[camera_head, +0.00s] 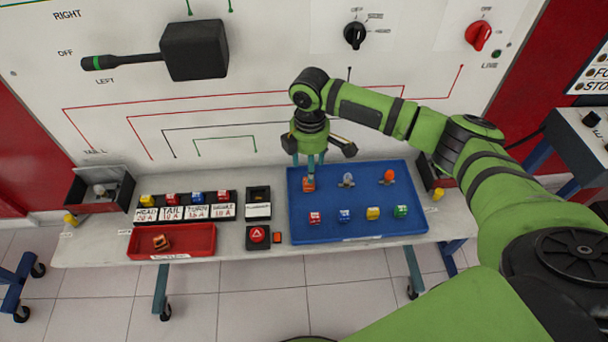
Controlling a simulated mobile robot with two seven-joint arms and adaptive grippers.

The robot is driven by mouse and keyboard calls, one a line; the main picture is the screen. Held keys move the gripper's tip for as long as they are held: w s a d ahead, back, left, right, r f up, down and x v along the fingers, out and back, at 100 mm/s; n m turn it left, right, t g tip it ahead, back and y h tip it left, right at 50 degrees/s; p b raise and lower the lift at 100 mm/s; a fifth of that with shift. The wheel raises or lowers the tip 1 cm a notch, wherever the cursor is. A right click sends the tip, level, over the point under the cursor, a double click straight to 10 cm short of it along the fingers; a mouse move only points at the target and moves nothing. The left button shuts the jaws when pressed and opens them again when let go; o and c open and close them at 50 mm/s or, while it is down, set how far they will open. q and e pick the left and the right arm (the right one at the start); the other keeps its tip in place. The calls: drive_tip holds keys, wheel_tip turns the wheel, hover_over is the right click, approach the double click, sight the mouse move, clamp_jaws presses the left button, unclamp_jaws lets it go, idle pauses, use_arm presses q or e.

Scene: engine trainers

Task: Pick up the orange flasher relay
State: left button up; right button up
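The orange flasher relay (308,185) is a small block at the back left of the blue tray (372,228). My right gripper (310,167) comes down from above, its teal fingers pointing down at the relay. The fingertips are right at the relay's top and partly cover it. I cannot tell whether they are closed on it or just beside it. The relay looks to be on the tray or very close to it. My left gripper is not in view.
A clear bulb (348,180) and an orange bulb (389,177) stand right of the relay. Several coloured fuses, such as a red one (314,217), sit in front. A red tray (200,241) holding a brownish block (161,242) lies left. The white panel (250,90) rises behind.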

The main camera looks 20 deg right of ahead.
drive_tip(key=shift+s+a+f, duration=0.1)
drive_tip(key=shift+s+f, duration=0.1)
drive_tip(key=shift+f, duration=0.25)
drive_tip(key=shift+s+a+f, duration=0.1)
drive_tip(key=shift+s+f, duration=0.05)
drive_tip(key=shift+f, duration=0.3)
wheel_tip(320, 180, down, 3)
drive_tip(key=shift+w+a+r+p, duration=0.1)
drive_tip(key=shift+w+p, duration=0.05)
drive_tip(key=shift+p, duration=0.25)
drive_tip(key=shift+f, duration=0.55)
drive_tip(key=shift+w, duration=0.1)
drive_tip(key=c, duration=1)
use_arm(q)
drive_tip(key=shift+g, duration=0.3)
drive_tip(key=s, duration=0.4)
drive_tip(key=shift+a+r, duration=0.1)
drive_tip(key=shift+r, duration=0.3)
